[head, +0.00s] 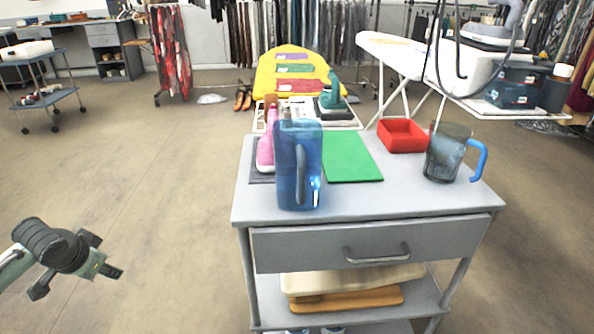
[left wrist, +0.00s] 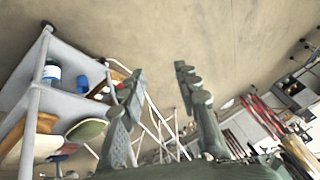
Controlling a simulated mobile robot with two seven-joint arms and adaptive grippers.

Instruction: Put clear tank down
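A clear, smoky see-through tank (head: 447,153) with a blue handle stands upright on the right side of the grey cart top (head: 410,196). A blue see-through tank (head: 298,166) with a handle stands upright at the cart's front left. No gripper touches either tank. My left gripper (head: 80,270) is over the floor at the lower left, well away from the cart. Its fingers are apart and empty, which also shows in the left wrist view (left wrist: 160,78). My right gripper is in neither view.
A green mat (head: 351,157) lies mid-cart, with a red tray (head: 402,135) behind it and a pink bottle (head: 265,150) at left. Ironing boards stand behind: yellow (head: 262,77) and white (head: 385,44). The cart's front middle is bare. Floor at left is open.

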